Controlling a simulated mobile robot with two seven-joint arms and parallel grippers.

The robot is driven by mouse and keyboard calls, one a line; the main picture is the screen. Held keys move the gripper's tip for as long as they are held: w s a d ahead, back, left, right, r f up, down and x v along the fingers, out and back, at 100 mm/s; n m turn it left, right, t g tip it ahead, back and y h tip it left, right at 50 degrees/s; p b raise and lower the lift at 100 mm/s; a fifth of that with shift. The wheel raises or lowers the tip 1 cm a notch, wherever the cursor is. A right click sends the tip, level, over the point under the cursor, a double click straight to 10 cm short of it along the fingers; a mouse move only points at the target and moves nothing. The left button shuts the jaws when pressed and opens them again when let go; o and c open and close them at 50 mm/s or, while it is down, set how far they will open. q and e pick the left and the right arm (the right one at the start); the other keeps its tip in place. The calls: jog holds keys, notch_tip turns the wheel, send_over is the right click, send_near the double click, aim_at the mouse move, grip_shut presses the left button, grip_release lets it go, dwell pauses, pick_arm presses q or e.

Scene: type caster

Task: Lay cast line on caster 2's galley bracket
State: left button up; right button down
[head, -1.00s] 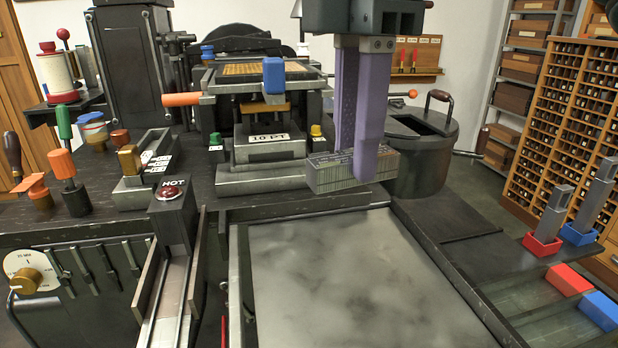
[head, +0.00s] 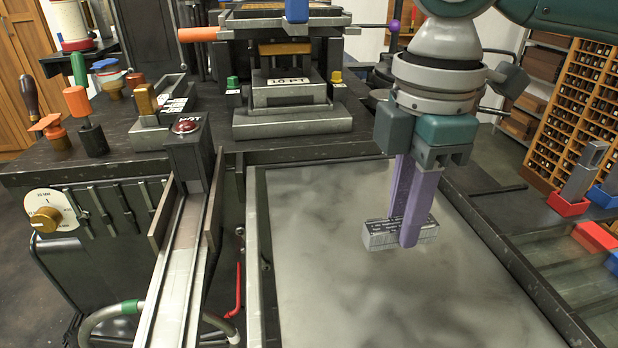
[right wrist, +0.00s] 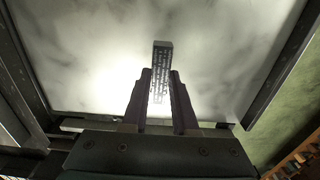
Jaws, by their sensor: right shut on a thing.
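The cast line (head: 380,237) is a small grey metal block with rows of fine lettering. My right gripper (head: 403,230), with purple fingers, is shut on it and holds it over the pale mottled plate (head: 320,290). In the right wrist view the cast line (right wrist: 162,60) stands out lengthwise beyond the fingertips (right wrist: 160,82). A sloping railed channel (head: 180,265) runs down from the block marked HOT (head: 187,150). I cannot tell which part is the galley bracket. My left gripper is not in view.
Behind the plate stands the machine marked 10 PT (head: 290,85), with an orange handle (head: 198,34). Red and blue trays (head: 568,203) lie at the right beside a type cabinet (head: 580,110). The plate's surface is clear, with raised dark edges.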

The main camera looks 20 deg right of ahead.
jog(key=shift+f+b, duration=0.45)
jog(key=shift+f, duration=1.7)
jog(key=shift+f, duration=0.1)
jog(key=c, duration=0.7)
grip_release()
